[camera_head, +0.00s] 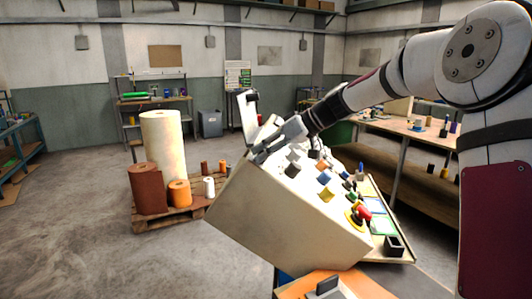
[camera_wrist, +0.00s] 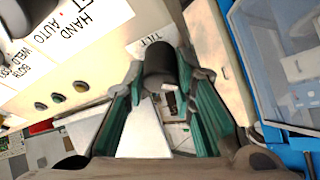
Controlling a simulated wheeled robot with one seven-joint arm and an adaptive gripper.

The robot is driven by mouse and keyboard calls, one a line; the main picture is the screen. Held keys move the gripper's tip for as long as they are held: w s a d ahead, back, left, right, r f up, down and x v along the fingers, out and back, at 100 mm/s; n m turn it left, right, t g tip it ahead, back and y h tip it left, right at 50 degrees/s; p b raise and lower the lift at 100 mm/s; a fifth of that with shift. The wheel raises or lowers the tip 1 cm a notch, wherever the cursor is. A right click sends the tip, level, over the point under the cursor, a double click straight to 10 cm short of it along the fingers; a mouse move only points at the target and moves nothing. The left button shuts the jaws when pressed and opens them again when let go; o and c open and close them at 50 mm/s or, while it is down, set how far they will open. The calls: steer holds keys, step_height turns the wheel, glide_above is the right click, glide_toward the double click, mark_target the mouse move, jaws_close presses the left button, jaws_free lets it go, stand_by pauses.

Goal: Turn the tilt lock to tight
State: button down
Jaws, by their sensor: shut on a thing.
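The tilt lock is a dark, rounded knob (camera_wrist: 160,62) beside a white label reading TILT (camera_wrist: 150,42) in the wrist view. My gripper (camera_wrist: 164,80) has its two green-padded fingers on either side of the knob and is shut on it. A small light mark shows on the knob, but I cannot read its setting. In the head view my gripper (camera_head: 262,152) reaches the upper left end of the beige console (camera_head: 290,225); the knob there is hidden or too small to make out.
Several coloured knobs and a red mushroom button (camera_head: 364,212) stand on the console face. A pallet (camera_head: 172,213) with rolls stands left of it. A workbench (camera_head: 425,130) is at the right. Open floor (camera_head: 80,235) lies at the left.

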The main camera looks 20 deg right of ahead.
steer(key=c, duration=1.3)
jaws_free()
steer(key=shift+c, duration=0.2)
steer(key=shift+d, duration=0.1)
steer(key=v, duration=1.2)
steer(key=shift+s, duration=0.1)
